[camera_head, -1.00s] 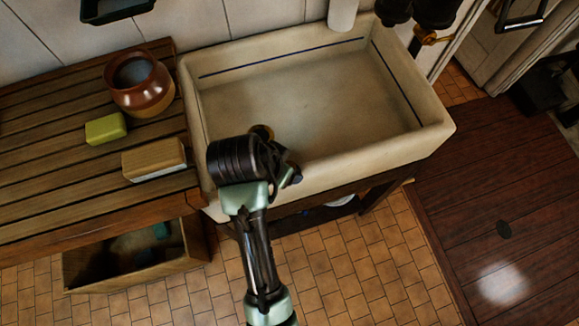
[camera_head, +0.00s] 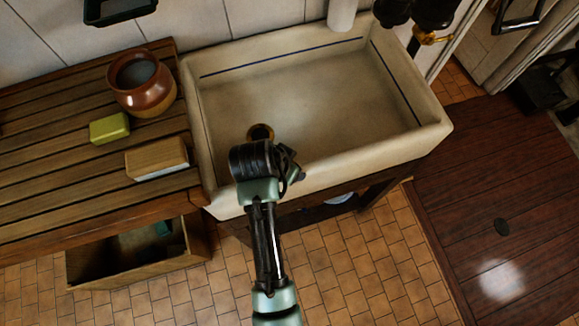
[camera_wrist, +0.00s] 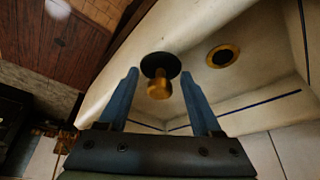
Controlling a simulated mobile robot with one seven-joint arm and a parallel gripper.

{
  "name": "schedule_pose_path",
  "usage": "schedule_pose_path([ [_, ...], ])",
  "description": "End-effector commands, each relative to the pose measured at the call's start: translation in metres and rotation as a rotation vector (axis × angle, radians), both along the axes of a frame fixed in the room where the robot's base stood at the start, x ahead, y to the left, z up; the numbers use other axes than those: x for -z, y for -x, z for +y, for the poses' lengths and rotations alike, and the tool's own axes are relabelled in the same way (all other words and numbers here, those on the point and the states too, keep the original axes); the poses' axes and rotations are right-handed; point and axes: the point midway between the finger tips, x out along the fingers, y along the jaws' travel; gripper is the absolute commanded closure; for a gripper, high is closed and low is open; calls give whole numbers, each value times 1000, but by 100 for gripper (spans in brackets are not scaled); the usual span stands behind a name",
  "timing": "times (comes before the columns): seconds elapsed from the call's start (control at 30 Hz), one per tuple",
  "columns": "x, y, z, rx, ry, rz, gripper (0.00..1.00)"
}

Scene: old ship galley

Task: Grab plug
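The plug (camera_wrist: 159,88), a black disc with a brass knob, shows in the wrist view between the two blue fingers of my gripper (camera_wrist: 161,73). The fingers are spread with a gap on each side of the knob, so my gripper is open. The plug is at the sink's near side; I cannot tell exactly what it rests on. The brass-ringed drain (camera_wrist: 222,56) lies beyond and to the right in the wrist view.
The cream sink (camera_head: 310,105) is otherwise empty. On the slatted wooden counter (camera_head: 50,165) at left stand a brown pot (camera_head: 142,84), a green soap bar (camera_head: 109,128) and a wooden brush (camera_head: 157,158). A faucet (camera_head: 425,38) is at the back right.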

Motion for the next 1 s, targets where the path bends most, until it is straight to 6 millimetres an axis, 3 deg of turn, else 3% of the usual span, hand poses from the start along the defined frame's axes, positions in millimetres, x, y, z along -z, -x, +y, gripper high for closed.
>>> schedule_pose_path([
  [0.03,0,0,0,0,1,-1,73],
  [0.17,0,0,0,0,1,-1,95],
  [0.47,-7,-1,0,1,0,-4,95],
  [0.8,-69,-2,0,2,-1,-8,95],
  [1.0,-95,-1,0,1,0,-4,95],
])
